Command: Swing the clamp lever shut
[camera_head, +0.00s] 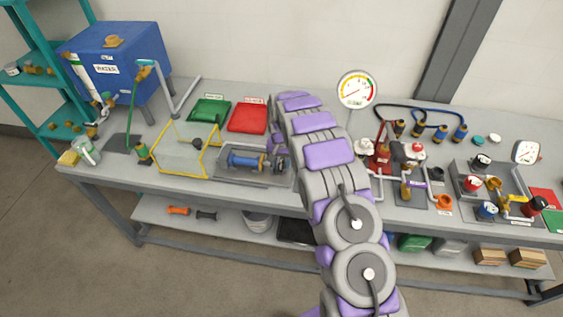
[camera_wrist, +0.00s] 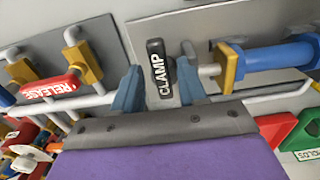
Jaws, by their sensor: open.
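My gripper (camera_wrist: 159,70) is open, with one blue-grey finger on each side of the lever. A gap shows between the lever and each finger, and how deep it sits between them is unclear. The blue cylinder also shows in the head view (camera_head: 245,161), in a grey tray. My arm hides the gripper and lever in the head view.
A red RELEASE lever (camera_wrist: 52,88) on brass fittings is at the left in the wrist view. Green (camera_head: 210,110) and red (camera_head: 249,118) trays lie behind the cylinder. A pressure gauge (camera_head: 357,89) and several valves stand right of my arm.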

